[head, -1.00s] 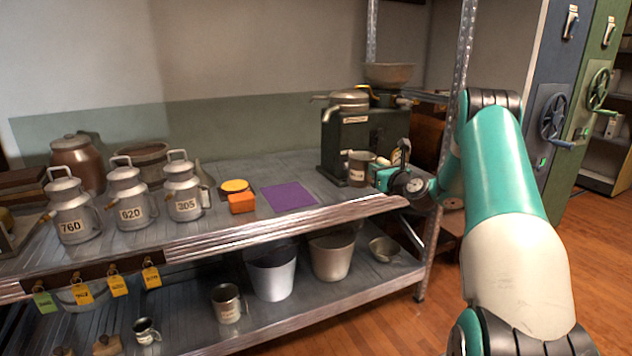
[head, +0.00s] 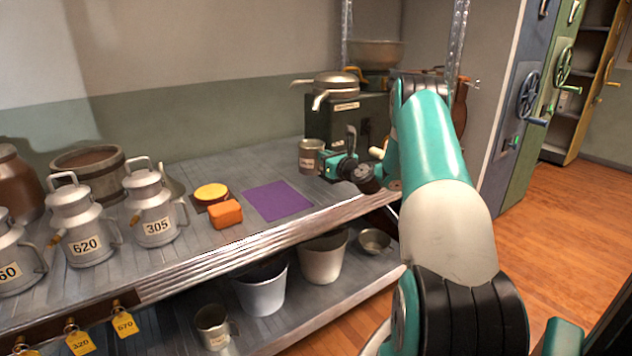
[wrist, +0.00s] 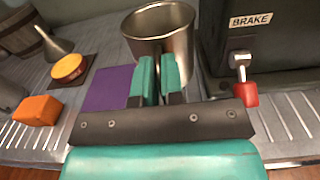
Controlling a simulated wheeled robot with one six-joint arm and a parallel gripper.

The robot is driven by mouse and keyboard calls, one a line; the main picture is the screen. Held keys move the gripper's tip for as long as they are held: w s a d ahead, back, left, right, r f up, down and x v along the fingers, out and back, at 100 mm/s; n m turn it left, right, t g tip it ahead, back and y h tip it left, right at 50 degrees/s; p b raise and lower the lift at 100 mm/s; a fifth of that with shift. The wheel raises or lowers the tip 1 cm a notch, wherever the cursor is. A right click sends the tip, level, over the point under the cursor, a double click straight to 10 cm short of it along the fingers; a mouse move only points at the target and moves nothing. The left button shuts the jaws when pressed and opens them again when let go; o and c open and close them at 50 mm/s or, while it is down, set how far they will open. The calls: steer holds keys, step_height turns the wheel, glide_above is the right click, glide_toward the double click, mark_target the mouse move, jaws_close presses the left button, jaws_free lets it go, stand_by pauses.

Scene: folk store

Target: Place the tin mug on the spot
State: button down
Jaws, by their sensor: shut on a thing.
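The tin mug (head: 309,156) is a small grey metal cup with a pale label, held upright at the right of the purple square in the head view. In the wrist view the mug (wrist: 160,25) is seen from above, with an open, empty top. My gripper (head: 334,164) is shut on the mug's near side; its teal fingers (wrist: 160,80) are close together there. The purple square spot (head: 278,200) lies flat and bare on the upper shelf; part of it shows left of the fingers in the wrist view (wrist: 108,88).
An orange block (head: 226,213) and a yellow disc (head: 211,192) on a dark mat lie left of the spot. Numbered milk cans (head: 152,212) stand farther left. A dark machine (head: 345,119) with a red-tipped brake lever (wrist: 247,93) stands behind and right of the mug.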

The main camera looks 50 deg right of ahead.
mark_target(319, 172)
steer(key=shift+s+f+b, duration=0.1)
steer(key=shift+f+b, duration=0.25)
steer(key=shift+f, duration=2.7)
steer(key=shift+f, duration=0.2)
steer(key=c, duration=1.2)
jaws_free()
steer(key=shift+c, duration=0.2)
steer(key=shift+r, duration=0.1)
steer(key=shift+r, duration=0.1)
steer(key=b+v, duration=0.8)
steer(key=v, duration=0.4)
